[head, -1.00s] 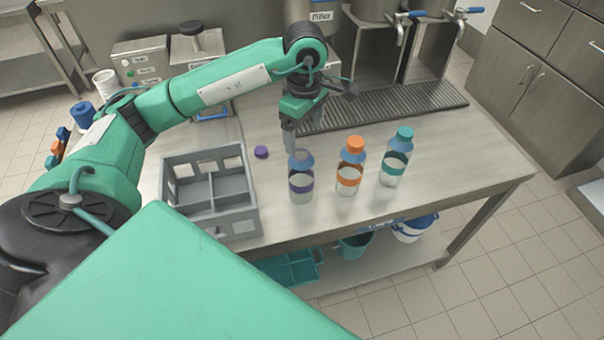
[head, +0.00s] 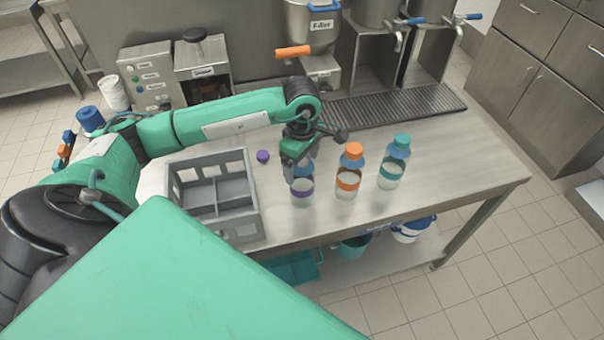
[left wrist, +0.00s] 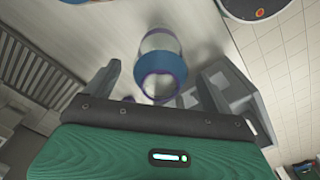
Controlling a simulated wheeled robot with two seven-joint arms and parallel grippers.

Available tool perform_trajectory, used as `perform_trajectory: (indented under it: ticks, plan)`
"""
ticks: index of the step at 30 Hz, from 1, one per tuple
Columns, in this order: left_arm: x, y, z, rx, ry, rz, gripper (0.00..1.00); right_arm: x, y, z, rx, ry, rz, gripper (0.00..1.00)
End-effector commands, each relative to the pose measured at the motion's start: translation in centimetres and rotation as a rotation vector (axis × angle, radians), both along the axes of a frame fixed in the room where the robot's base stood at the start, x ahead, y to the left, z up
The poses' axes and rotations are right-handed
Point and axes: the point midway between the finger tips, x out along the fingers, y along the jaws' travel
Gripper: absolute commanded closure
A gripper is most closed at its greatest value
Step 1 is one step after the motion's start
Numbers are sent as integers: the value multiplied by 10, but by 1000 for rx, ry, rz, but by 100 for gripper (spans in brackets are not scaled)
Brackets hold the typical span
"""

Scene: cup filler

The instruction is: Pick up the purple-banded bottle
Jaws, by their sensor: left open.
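The purple-banded bottle (head: 302,196) stands upright on the steel table, without a cap. My left gripper (head: 293,180) is open over its upper part, hiding some of the blue neck. In the left wrist view the bottle (left wrist: 162,60) lies between the two spread fingers, its open mouth facing the camera; I cannot tell whether either finger touches it. A small purple cap (head: 263,156) lies on the table to the left. My right gripper is not in view.
An orange-banded bottle (head: 348,182) and a teal-banded bottle (head: 392,172) stand close on the right, both capped. A grey divided crate (head: 252,222) stands to the left. Behind are a drip grate (head: 400,104) and a filler (head: 312,30) with an orange handle.

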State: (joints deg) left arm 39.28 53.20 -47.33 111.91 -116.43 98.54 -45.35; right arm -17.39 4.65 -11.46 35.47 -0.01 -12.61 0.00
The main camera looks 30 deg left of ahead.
Motion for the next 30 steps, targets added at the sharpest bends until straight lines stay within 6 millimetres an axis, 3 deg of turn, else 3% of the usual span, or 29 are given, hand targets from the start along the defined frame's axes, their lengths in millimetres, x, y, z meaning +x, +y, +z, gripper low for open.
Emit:
perform_trajectory:
  ticks: [3, 12, 23, 30]
  plan:
    - [0, 0, 0, 0, 0, 0, 14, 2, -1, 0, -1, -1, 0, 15]
    - [0, 0, 0, 0, 0, 0, 73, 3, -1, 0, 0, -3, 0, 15]
    - [1, 0, 4, -1, -2, 1, 73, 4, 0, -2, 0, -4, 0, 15]
    - [1, 0, 30, 1, -5, 0, 73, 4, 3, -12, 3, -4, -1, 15]
